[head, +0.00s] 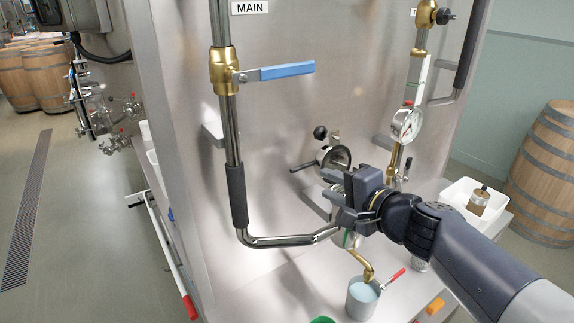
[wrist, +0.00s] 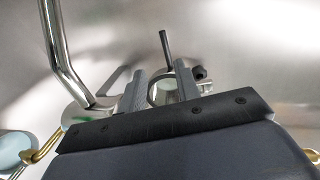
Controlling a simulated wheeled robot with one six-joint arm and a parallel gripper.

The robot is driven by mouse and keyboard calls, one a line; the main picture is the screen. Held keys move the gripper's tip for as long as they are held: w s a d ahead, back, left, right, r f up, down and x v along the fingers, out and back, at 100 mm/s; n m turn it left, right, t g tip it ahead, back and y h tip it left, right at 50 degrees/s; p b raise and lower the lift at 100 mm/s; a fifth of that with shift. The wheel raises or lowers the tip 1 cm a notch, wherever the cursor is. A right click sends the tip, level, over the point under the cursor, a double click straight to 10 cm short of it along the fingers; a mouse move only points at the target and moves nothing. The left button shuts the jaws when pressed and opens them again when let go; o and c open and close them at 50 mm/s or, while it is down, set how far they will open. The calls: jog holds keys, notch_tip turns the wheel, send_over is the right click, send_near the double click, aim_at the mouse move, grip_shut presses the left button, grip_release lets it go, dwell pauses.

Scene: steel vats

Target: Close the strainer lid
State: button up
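The strainer lid (head: 336,157) is a round steel disc with a dark rod handle (head: 304,167) and a black knob (head: 320,132) by it. It stands raised in front of the steel vat wall. The strainer body (head: 345,240) below is mostly hidden by my gripper. My gripper (head: 329,187) is just below and in front of the lid, with its fingers apart. In the wrist view the round lid (wrist: 160,93) shows between the two open fingers (wrist: 158,88), with its handle (wrist: 166,45) pointing up. I cannot tell whether a finger touches it.
A steel pipe with a dark sleeve (head: 237,195) bends close left of my gripper, below a blue-handled valve (head: 287,71). A pressure gauge (head: 406,123) is at right. Below are a blue-grey cup (head: 362,299), a red-handled tool (head: 394,278) and a white bin (head: 462,191).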

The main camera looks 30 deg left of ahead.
aim_at(302, 168)
jog(key=x, duration=0.4)
jog(key=p+x, duration=0.1)
jog(key=x, duration=0.3)
jog(key=r+p+x, duration=0.1)
jog(key=x, duration=0.3)
jog(key=shift+w+a, duration=0.15)
jog(key=shift+a, duration=0.05)
jog(key=shift+c, duration=0.4)
grip_shut()
